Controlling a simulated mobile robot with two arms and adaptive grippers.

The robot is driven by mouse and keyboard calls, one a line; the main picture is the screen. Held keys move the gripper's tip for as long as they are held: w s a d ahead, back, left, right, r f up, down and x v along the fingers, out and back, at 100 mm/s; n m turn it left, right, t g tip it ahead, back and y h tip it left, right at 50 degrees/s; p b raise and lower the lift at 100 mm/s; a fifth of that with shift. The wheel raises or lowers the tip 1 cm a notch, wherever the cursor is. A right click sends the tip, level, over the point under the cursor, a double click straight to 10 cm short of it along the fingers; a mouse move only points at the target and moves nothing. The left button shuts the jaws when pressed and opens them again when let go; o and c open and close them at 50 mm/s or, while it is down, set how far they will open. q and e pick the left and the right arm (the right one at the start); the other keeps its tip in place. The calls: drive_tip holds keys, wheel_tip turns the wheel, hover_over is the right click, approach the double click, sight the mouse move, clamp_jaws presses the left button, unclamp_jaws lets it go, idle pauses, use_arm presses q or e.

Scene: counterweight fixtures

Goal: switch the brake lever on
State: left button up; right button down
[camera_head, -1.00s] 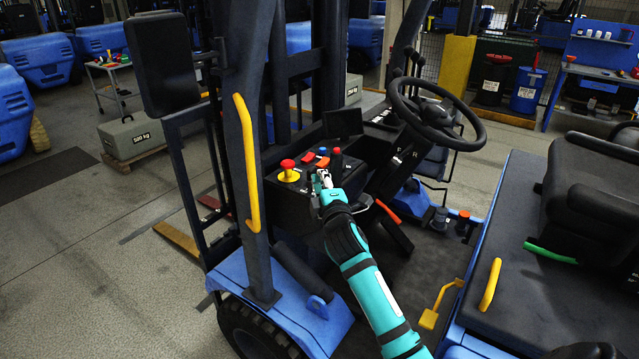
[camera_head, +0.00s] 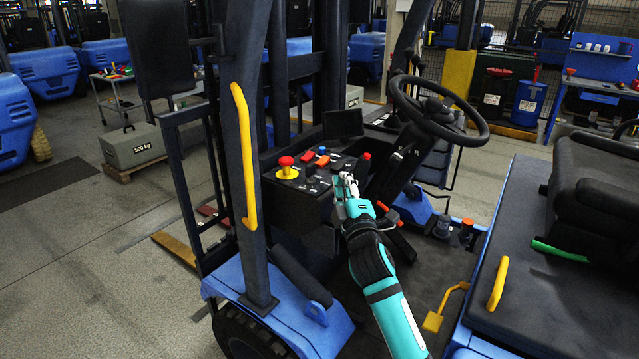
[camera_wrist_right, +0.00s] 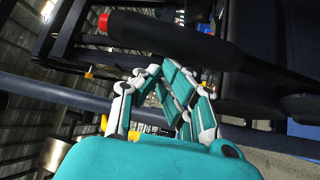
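My right gripper (camera_head: 345,182) is just left of the lever. In the wrist view its fingers (camera_wrist_right: 162,75) converge, look shut and hold nothing between them. The fingertips are at the grip's edge; whether they touch cannot be told. The lever's base is hidden. My left gripper is not in view.
The black panel (camera_head: 300,190) carries a red mushroom button on yellow (camera_head: 287,168) and small red, blue and orange buttons. The steering wheel (camera_head: 437,110) is up and right of the lever. A yellow grab handle (camera_head: 243,155) is on the left pillar.

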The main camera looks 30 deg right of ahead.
drive_tip(key=s+d+f+m+t+h+b, duration=0.1)
drive_tip(key=s+d+f+m+h+b, duration=0.1)
drive_tip(key=s+b, duration=0.4)
drive_tip(key=shift+s+d+f+m+h+b, duration=0.4)
drive_tip(key=shift+f+m+b, duration=0.3)
drive_tip(key=shift+m+b, duration=0.45)
drive_tip(key=shift+w, duration=0.1)
